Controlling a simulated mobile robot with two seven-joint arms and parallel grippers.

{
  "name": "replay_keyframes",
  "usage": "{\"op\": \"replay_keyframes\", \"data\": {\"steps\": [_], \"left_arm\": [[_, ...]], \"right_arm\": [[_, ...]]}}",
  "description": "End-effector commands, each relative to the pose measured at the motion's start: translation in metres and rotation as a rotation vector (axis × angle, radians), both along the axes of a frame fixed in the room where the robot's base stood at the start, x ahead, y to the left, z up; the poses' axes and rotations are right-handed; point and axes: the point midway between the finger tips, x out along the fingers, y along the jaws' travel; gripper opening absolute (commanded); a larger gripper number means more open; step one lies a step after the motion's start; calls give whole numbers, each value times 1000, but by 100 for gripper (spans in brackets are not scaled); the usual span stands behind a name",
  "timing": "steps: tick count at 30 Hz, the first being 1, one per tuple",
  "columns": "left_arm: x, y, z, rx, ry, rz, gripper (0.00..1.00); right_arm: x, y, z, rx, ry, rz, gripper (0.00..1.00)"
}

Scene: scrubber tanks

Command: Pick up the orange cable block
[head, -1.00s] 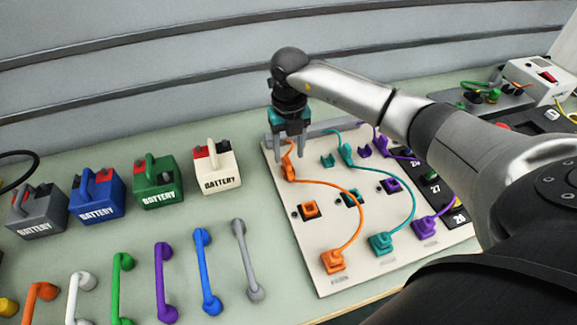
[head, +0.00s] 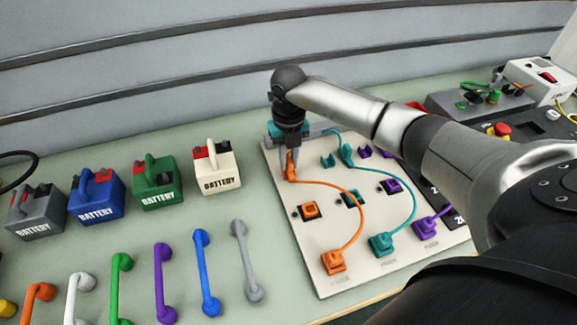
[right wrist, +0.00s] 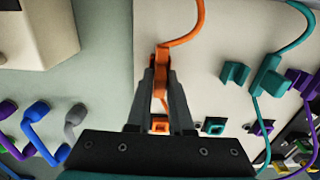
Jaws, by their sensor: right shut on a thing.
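The orange cable block (head: 291,168) stands at the upper left of the pale board (head: 300,258). It also shows in the right wrist view (right wrist: 161,82), with its orange cable leading off the top edge. My right gripper (head: 289,172) points down over the block and is shut on it, a finger on either side. In the head view the fingers partly hide the block, and I cannot tell whether it is clear of the board. The cable (head: 356,205) curves to an orange plug (head: 333,261) at the board's front. My left gripper is in neither view.
Teal (head: 383,244) and purple (head: 428,228) cable plugs share the board to the right. An orange socket (head: 310,210) lies mid-board. Several batteries, including a white one (head: 217,172), stand left. Several coloured handles lie in front, with bare table between.

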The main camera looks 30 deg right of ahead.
Motion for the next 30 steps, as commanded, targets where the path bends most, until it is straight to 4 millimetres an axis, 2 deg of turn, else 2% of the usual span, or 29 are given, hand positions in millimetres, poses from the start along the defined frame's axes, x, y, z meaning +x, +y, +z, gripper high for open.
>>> {"op": "replay_keyframes", "data": {"steps": [20,26,30], "left_arm": [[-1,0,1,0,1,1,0],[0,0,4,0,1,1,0],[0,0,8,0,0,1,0]], "right_arm": [[1,0,5,0,-2,0,0],[1,0,29,0,-5,1,0],[1,-1,63,-1,-6,2,0]]}}
